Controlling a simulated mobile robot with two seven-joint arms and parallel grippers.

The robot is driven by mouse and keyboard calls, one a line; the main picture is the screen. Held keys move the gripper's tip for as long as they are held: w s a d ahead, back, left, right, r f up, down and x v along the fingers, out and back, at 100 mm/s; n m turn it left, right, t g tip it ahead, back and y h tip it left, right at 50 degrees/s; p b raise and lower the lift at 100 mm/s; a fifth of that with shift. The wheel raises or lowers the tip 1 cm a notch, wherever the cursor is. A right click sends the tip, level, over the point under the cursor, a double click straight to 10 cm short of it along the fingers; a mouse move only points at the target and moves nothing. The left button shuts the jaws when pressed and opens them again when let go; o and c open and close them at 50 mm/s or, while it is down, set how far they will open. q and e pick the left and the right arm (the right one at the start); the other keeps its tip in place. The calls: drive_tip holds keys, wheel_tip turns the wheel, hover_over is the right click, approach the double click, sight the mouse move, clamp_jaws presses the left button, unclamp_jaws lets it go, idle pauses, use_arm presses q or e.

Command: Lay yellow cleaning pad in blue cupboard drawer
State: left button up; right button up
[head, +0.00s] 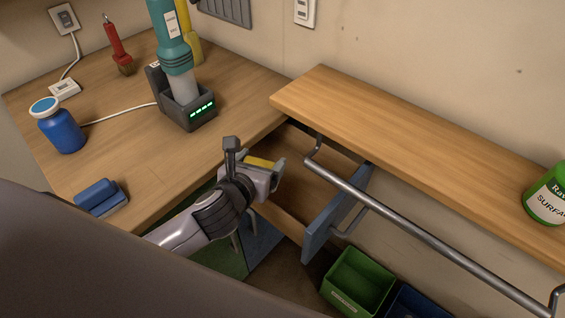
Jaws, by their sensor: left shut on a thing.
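My left gripper (266,175) reaches in from the lower left and is shut on the yellow cleaning pad (262,162). Only a small yellow strip of the pad shows between the gripper's parts. The gripper is at the near left part of the open blue cupboard drawer (334,216), which has a blue front and a wooden inside. The visible drawer floor looks bare. I cannot tell whether the pad touches the drawer. My right gripper is not in view.
A metal rail (420,235) runs below the wooden shelf (400,140), close to the drawer. The wooden counter (130,150) holds a blue jar (61,130), a blue sponge-like block (100,196) and a teal device in a dark dock (188,108). A green bin (356,282) stands below.

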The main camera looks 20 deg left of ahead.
use_arm(q)
drive_tip(key=w+d, duration=0.2)
drive_tip(key=w, duration=0.4)
wheel_tip(320, 180, down, 7)
drive_tip(key=b, duration=0.2)
drive_tip(key=shift+w+d, duration=0.2)
drive_tip(key=shift+w, duration=0.15)
